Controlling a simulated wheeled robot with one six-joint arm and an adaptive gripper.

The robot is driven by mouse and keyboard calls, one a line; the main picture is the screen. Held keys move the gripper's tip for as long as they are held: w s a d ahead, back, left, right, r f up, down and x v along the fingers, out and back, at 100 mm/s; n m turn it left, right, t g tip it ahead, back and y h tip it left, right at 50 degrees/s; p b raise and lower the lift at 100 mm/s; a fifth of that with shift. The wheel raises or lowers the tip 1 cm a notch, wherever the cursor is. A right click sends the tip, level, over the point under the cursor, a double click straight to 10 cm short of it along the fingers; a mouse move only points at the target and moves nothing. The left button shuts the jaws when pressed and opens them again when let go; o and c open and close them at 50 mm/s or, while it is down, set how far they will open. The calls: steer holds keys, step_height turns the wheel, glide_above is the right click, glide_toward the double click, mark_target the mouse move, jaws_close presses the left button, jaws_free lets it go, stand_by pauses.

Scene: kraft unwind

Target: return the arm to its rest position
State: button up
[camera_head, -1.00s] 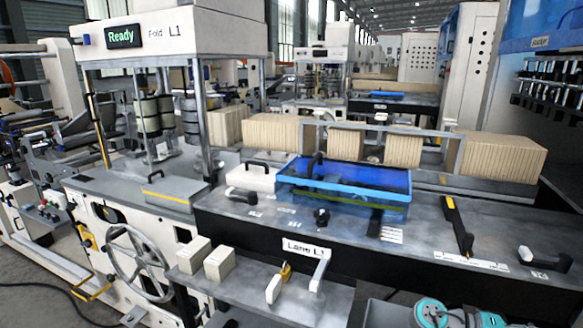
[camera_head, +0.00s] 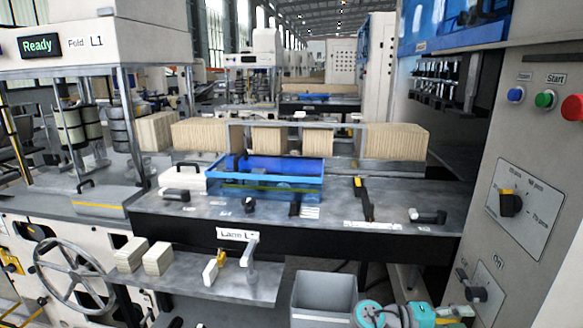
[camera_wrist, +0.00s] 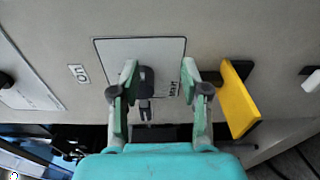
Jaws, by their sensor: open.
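My gripper (camera_wrist: 159,78) is open in the wrist view, its two pale-green fingers spread apart with nothing held between them. Beyond the fingers is a pale plate (camera_wrist: 165,52) with a dark switch (camera_wrist: 147,80) on it, seen in the gap. I cannot tell how far the fingertips are from the switch. Teal parts of my arm (camera_head: 410,315) show at the bottom of the head view, low in front of the grey cabinet (camera_head: 535,130). The fingers cannot be made out there.
A yellow handle (camera_wrist: 238,100) stands just right of the fingers in the wrist view. The cabinet carries a rotary knob (camera_head: 510,203) and several buttons. A grey bin (camera_head: 323,300) stands beside my arm. The bench (camera_head: 400,195) holds a blue guard (camera_head: 265,180).

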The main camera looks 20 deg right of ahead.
steer(key=s+a+f+n+t+y, duration=0.1)
steer(key=a+f+n+t, duration=0.4)
steer(key=f, duration=0.4)
steer(key=s+a+f+n+t+y, duration=0.1)
steer(key=a+f+n+t, duration=0.1)
steer(key=a+f+t, duration=0.5)
steer(key=s+a+f+n+t+y, duration=0.2)
steer(key=s+a+f+t+y, duration=0.2)
steer(key=s+a+f+y, duration=0.4)
steer(key=s+a+r+t+y, duration=0.3)
steer(key=s+a, duration=0.5)
steer(key=a, duration=0.5)
steer(key=s+a+r+m+t+y, duration=0.1)
steer(key=s+a+r+m+t, duration=0.1)
steer(key=s+r, duration=0.3)
steer(key=s+a+r+m+t+y, duration=0.1)
steer(key=s+a+r+m+y, duration=0.1)
steer(key=s+r, duration=0.3)
step_height(320, 180, up, 4)
steer(key=shift+a+r+t, duration=0.1)
steer(key=shift+a+t, duration=0.3)
steer(key=shift+a, duration=0.4)
steer(key=shift+c, duration=0.3)
